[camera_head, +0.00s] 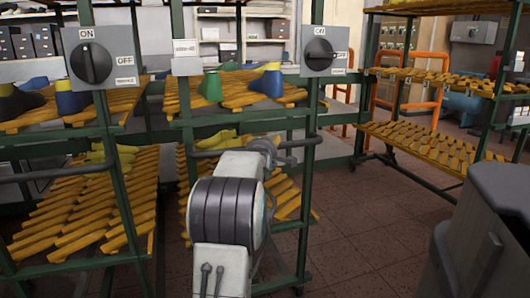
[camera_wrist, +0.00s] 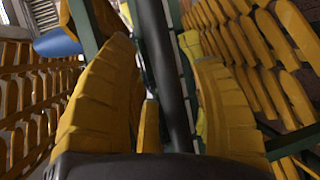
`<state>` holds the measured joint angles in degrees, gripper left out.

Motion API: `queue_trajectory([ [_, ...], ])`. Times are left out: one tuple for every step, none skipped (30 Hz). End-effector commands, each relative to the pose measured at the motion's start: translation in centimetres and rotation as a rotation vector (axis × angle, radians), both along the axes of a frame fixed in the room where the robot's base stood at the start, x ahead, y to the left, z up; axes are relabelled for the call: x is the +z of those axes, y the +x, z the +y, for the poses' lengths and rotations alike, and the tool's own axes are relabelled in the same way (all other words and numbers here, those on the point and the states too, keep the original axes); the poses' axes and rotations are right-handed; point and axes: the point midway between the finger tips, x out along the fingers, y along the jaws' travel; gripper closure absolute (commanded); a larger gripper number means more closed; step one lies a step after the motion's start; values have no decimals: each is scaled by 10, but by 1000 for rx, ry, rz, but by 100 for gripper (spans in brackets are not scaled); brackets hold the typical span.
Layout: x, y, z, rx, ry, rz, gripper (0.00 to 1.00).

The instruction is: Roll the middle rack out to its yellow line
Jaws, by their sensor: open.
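The rack in the middle (camera_head: 310,120) has a green frame and slatted yellow-orange shelves. A dark horizontal handle bar (camera_head: 300,144) crosses its front. My gripper (camera_head: 262,150) is at this bar, partly hidden by my arm. In the wrist view the ribbed yellow fingers of my gripper (camera_wrist: 157,45) are open, with the dark bar (camera_wrist: 172,70) running between them. A gap shows on at least part of each side of the bar. Green and blue shoe lasts (camera_head: 210,87) stand on the upper shelf. I see no yellow floor line.
Another green rack (camera_head: 118,180) with its own bar stands at the left. A further rack (camera_head: 440,85) stands at the right. Switch boxes (camera_head: 322,50) hang in front. The tiled floor (camera_head: 370,225) is clear at centre right. A dark grey object (camera_head: 490,230) fills the lower right.

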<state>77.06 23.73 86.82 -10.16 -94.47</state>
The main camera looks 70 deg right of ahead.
Motion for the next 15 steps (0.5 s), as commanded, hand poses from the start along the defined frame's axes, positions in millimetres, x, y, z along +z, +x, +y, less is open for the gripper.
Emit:
queue_trajectory([
  [-3,1,-3,0,-2,0,40],
  [-3,1,-5,0,-2,0,40],
  [-3,2,-6,0,-2,0,40],
  [-3,2,-8,0,0,0,40],
  [-3,2,-9,0,0,0,40],
  [-3,3,-10,0,-1,0,40],
  [-3,3,-11,0,-1,0,40],
  [-3,3,-11,0,-1,0,40],
  [-3,3,-12,0,0,0,40],
  [-3,3,-12,0,0,0,40],
  [-3,3,-13,0,0,0,40],
  [-2,3,-13,0,0,0,40],
  [-2,3,-13,0,0,0,40],
  [-2,3,-13,0,0,0,40],
  [-2,3,-13,0,0,0,40],
])
